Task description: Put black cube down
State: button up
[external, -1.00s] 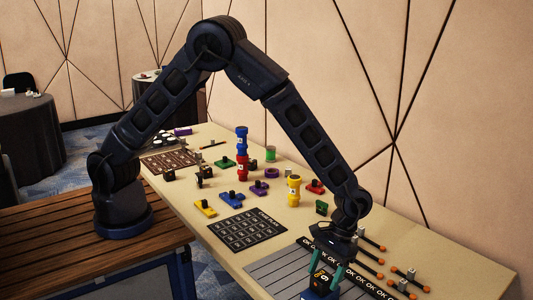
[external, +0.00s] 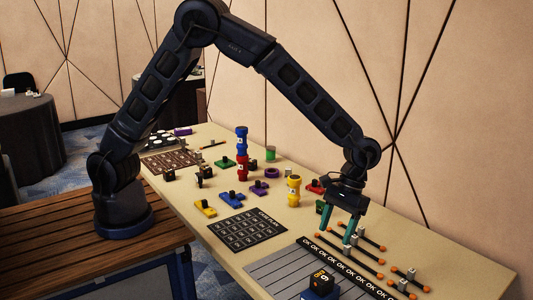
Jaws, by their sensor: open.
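The black cube (external: 321,280) with orange and white marks sits on a blue block (external: 320,295) at the bottom of the external view, on the grey striped mat (external: 277,267). My gripper (external: 336,231) hangs above the table, up and to the right of the cube. Its two teal fingers are apart with nothing seen between them. It is clear of the cube.
Several rods with orange ends and small grey blocks (external: 409,284) lie right of the black OK strip (external: 345,268). A black card with a grid (external: 246,231) lies left of the mat. A yellow tower (external: 293,190) and a red-and-blue tower (external: 242,155) stand farther back.

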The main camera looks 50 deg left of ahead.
jog(key=w+a+r+t+h, duration=0.1)
jog(key=a+r+t, duration=0.1)
jog(key=a+r, duration=1.1)
jog(key=w+a+r+t+h, duration=0.15)
jog(key=a+r, duration=0.65)
jog(key=a, duration=0.9)
jog(key=s+a+r+t+y, duration=0.1)
jog(key=s+a+r+t, duration=0.1)
jog(key=s+a, duration=0.7)
jog(key=s+a+r+t+y, duration=0.1)
jog(key=s+a+r+t, duration=0.1)
jog(key=s+a, duration=0.8)
jog(key=a+t, duration=0.1)
jog(key=a, duration=0.5)
jog(key=shift+s+a+r+y, duration=0.2)
jog(key=shift+a+y, duration=0.1)
jog(key=shift+y, duration=0.05)
